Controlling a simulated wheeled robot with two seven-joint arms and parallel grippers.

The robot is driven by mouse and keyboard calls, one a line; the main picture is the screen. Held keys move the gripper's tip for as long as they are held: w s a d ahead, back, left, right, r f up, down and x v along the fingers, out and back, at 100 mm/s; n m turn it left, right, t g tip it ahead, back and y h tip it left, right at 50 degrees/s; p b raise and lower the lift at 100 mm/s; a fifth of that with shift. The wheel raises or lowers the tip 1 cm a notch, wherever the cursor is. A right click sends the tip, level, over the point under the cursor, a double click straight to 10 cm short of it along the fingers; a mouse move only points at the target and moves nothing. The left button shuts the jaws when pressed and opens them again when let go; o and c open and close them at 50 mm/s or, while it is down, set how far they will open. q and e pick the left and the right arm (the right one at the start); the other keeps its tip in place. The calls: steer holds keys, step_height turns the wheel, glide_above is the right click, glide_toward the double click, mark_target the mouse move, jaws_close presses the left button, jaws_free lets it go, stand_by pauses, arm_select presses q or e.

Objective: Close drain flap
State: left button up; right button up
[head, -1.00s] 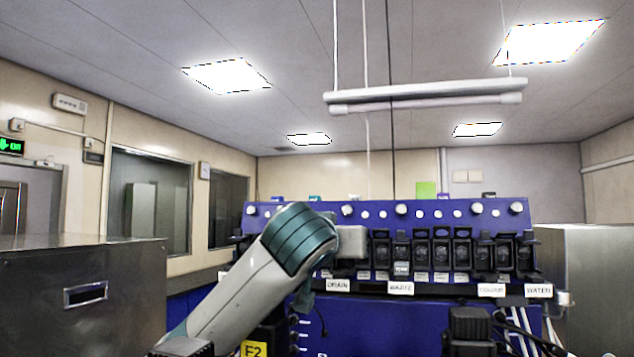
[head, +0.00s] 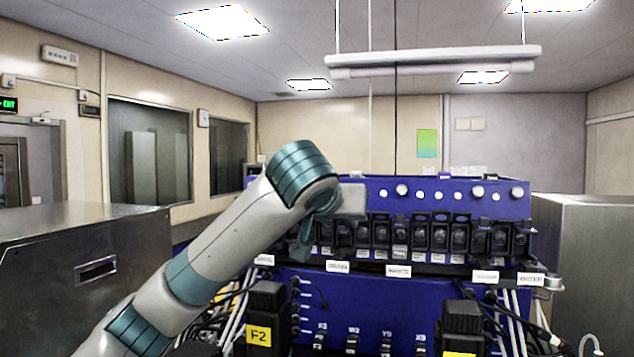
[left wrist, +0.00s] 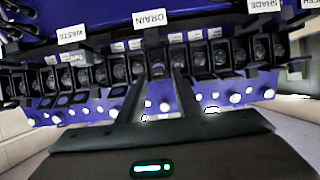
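The white DRAIN label (head: 338,267) sits on the blue panel's front ledge, below a row of black flap units. In the left wrist view the DRAIN label (left wrist: 150,18) is upside down relative to the panel, at top centre. The black drain unit (left wrist: 157,70) shows between and beyond my finger ends. I cannot tell how far its flap is open. My left gripper (left wrist: 160,82) has its two dark fingers apart, empty, pointing at the row. In the head view my left wrist hides the left end of the row. My right gripper is not in view.
Waste (head: 398,270) and other labels continue along the ledge, with neighbouring black units close together. Black blocks (head: 267,300) and cables stand below. Metal cabinets flank the panel at left (head: 80,270) and right (head: 590,265). A lamp (head: 435,60) hangs above.

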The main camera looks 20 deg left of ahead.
arm_select(q)
steer(key=b+v, duration=0.8)
steer(key=v, duration=0.8)
steer(key=shift+s, duration=0.45)
